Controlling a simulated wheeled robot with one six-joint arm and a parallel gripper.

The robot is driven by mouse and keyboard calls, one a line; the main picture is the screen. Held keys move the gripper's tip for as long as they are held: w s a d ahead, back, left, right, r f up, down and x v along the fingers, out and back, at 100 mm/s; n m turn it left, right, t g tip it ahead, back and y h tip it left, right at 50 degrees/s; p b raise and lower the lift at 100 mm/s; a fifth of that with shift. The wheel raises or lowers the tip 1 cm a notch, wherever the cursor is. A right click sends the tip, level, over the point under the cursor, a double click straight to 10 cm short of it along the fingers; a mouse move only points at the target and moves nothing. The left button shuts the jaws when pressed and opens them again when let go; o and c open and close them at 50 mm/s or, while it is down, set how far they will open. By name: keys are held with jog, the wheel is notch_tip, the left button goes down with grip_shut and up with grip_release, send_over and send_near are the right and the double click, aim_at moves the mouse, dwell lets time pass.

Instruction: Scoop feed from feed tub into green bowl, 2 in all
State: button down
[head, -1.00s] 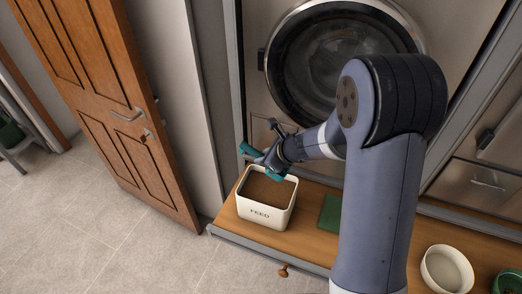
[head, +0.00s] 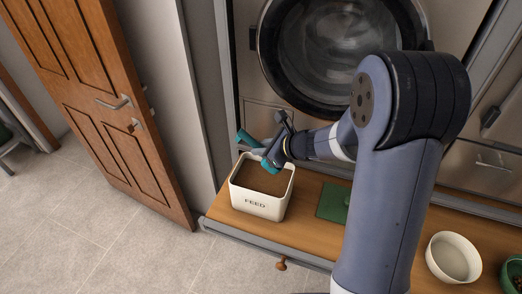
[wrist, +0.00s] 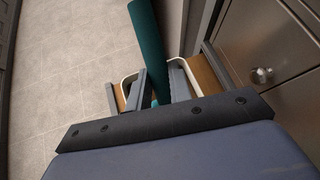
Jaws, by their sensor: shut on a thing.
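The feed tub (head: 259,206) is a cream box marked FEED, with brown feed (head: 264,179) inside. It stands on the left end of the wooden bench. My gripper (head: 270,153) is shut on a teal scoop (head: 245,138) above the tub's back edge. The scoop's lower teal part shows just over the feed; I cannot tell whether it touches it or carries any. In the wrist view the scoop (wrist: 147,45) stands between my gripper's fingers (wrist: 158,90), the tub partly hidden behind. The green bowl (head: 504,277) is cut off at the right edge, with dark bits inside.
A white bowl (head: 436,258) stands left of the green bowl. A green mat (head: 332,203) lies right of the tub, partly behind my arm. A washing machine door (head: 270,65) is behind. A wooden door (head: 118,110) stands at left. The floor in front is clear.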

jog(key=shift+s+d+f+t+y+b, duration=0.15)
jog(key=shift+f+y+b, duration=0.25)
jog(key=shift+b, duration=0.8)
jog(key=shift+d+f+t+y+b, duration=0.25)
jog(key=shift+f+b, duration=0.25)
jog(key=shift+b, duration=0.65)
notch_tip(320, 180, down, 9)
jog(key=b, duration=0.9)
jog(key=shift+r, duration=0.1)
